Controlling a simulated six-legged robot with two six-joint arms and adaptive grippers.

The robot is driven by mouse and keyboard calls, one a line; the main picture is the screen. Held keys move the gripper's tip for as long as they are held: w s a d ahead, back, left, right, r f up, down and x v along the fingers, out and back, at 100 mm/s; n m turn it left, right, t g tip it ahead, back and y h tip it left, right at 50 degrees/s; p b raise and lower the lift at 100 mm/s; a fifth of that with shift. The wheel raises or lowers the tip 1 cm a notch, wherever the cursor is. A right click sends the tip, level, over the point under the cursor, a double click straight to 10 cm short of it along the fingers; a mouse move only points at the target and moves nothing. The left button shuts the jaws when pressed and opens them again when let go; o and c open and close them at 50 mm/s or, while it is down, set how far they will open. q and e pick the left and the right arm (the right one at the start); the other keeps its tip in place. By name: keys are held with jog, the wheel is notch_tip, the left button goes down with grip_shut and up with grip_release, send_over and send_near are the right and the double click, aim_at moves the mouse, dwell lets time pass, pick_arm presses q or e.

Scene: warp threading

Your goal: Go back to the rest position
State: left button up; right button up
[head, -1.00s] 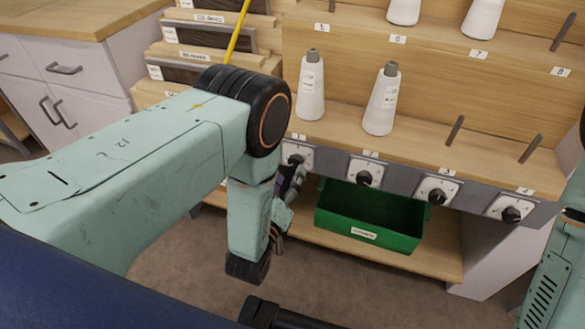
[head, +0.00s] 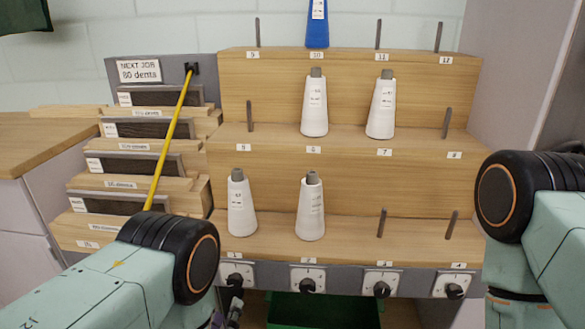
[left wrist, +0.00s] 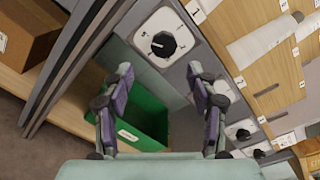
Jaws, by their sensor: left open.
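My left gripper shows in the left wrist view (left wrist: 160,76), its two fingers spread apart with nothing between them. Just ahead of the fingers is a white dial plate with a black knob (left wrist: 163,44); the fingers look clear of it. In the head view my left arm comes in from the lower left, and only part of its gripper shows at the bottom edge, below the leftmost knob (head: 236,279). My right arm comes in at the right edge of the head view; its gripper is out of the picture.
A stepped wooden rack (head: 350,232) holds white cones (head: 311,212) and a blue cone (head: 317,24); several pegs are bare. Below the knobs is a green bin (head: 300,312), also in the left wrist view (left wrist: 150,118). Reeds on a stand (head: 140,165) and a yellow hook (head: 172,135) are left.

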pick_arm(q)
jog(key=s+a+f+n+g, duration=0.3)
jog(key=s+f+n+g, duration=0.85)
jog(key=n, duration=0.45)
jog(key=s+a+r+n+g+p, duration=0.1)
jog(key=s+r+n+g, duration=0.2)
jog(key=s, duration=0.6)
jog(key=s+a+r+n+g+p, duration=0.2)
jog(key=s+r+n+g, duration=0.1)
jog(key=s+n, duration=0.5)
jog(key=shift+s+r+y, duration=0.3)
jog(key=shift+s+r, duration=0.05)
jog(key=shift+s, duration=0.45)
jog(key=shift+a, duration=0.1)
